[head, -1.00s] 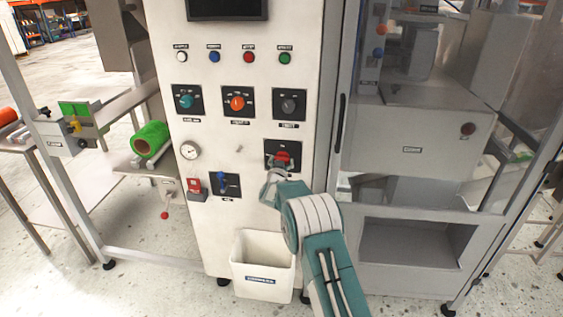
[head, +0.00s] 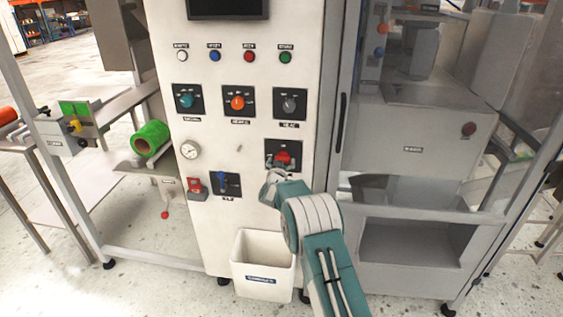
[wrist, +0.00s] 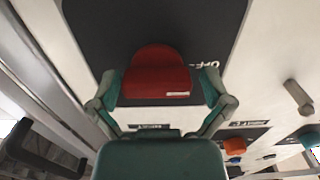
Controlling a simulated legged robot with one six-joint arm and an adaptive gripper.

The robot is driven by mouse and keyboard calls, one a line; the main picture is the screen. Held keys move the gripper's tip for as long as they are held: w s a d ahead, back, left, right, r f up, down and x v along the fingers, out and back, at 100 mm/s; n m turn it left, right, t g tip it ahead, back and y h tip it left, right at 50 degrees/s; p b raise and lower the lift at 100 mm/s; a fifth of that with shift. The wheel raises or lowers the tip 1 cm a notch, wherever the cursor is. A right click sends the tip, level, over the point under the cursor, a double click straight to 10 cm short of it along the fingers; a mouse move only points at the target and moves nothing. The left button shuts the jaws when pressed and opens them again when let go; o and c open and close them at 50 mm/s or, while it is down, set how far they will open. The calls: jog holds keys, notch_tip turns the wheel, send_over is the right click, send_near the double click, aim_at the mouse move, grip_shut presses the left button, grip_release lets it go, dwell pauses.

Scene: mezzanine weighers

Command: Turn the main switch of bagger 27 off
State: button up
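The red rotary main switch (head: 283,158) sits on a dark plate at the lower right of the white control cabinet (head: 222,140). My gripper (head: 276,172) is just below and in front of it. In the wrist view the red knob (wrist: 157,75) lies between the two fingertips of my gripper (wrist: 161,80). The fingers are spread, one on each side. A narrow gap shows at the right finger; the left finger is very close to the knob, and contact there cannot be told. The knob's exact angle is hard to read.
Teal, orange and grey selectors (head: 237,102) sit above. A blue switch (head: 222,182) and a red block (head: 194,186) are to the left. A glazed machine frame (head: 342,110) stands close on the right.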

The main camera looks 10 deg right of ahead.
jog(key=shift+s, duration=0.1)
jog(key=v, duration=1.1)
jog(key=shift+s, duration=0.35)
jog(key=shift+a, duration=0.15)
jog(key=s+r+n+g+y, duration=0.3)
jog(key=s+r+g+y, duration=0.25)
jog(key=s+r, duration=1.1)
jog(key=s+d+g, duration=0.2)
jog(key=s+g, duration=0.1)
jog(key=s, duration=1.3)
jog(key=s+d+f+g, duration=0.1)
jog(key=s+g, duration=0.2)
jog(key=s, duration=1.2)
jog(key=shift+s+d+f, duration=0.3)
jog(key=shift+s+d, duration=0.1)
